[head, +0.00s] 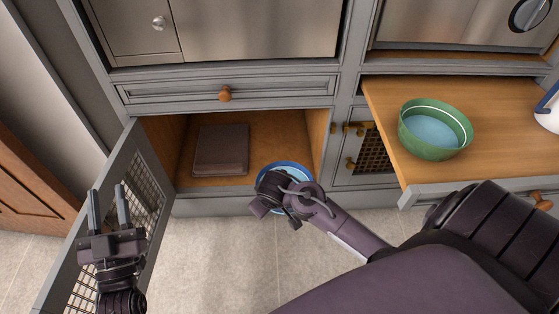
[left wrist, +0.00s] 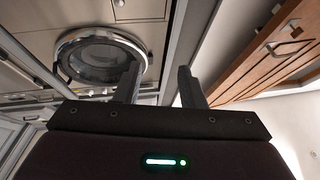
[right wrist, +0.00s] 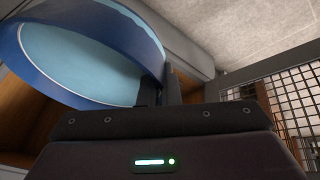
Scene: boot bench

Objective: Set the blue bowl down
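The blue bowl (head: 272,168) with a light blue inside is at the front right of the open lower cabinet (head: 190,182), overlapping its front edge. My right gripper (head: 277,193) covers part of it in the head view. In the right wrist view the bowl (right wrist: 85,55) looms large, and my right gripper (right wrist: 160,88) is shut on its rim, one finger on each side of the wall. I cannot tell if the bowl touches the cabinet floor. My left gripper (head: 107,208) is open and empty, in front of the open mesh door.
A dark brown flat box (head: 221,150) lies in the cabinet, left of the bowl. The mesh door (head: 148,185) stands open at left. At right, a green bowl (head: 434,130) sits on a pulled-out wooden board (head: 495,150), with a white and blue item (head: 549,112) at its edge.

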